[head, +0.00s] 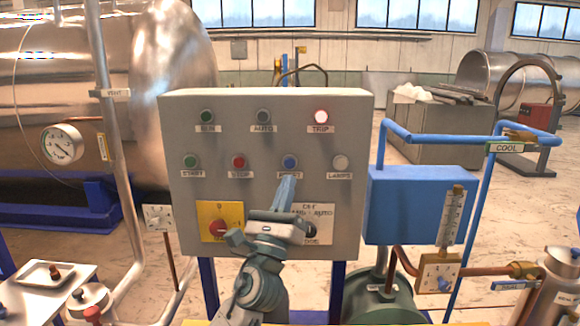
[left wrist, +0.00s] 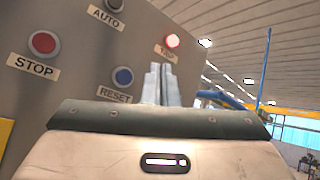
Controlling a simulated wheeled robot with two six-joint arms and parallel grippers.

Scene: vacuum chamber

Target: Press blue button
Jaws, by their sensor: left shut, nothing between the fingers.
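The blue button (head: 290,162) sits in the lower row of the grey control panel (head: 265,110), above a label partly covered by my gripper in the head view. In the left wrist view the blue button (left wrist: 122,77) shows above a RESET label. My left gripper (head: 288,181) is shut and empty, its fingertips just below the button in the head view. In the left wrist view the closed fingers (left wrist: 158,83) appear to the right of the button. I cannot tell whether they touch the panel. My right gripper is not in view.
Beside the blue button are a red STOP button (head: 239,161) and a white LAMPS button (head: 340,162). The red TRIP lamp (head: 321,117) is lit above. A yellow plate with a red knob (head: 219,227) is lower left. Blue pipes (head: 455,141) stand right of the panel.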

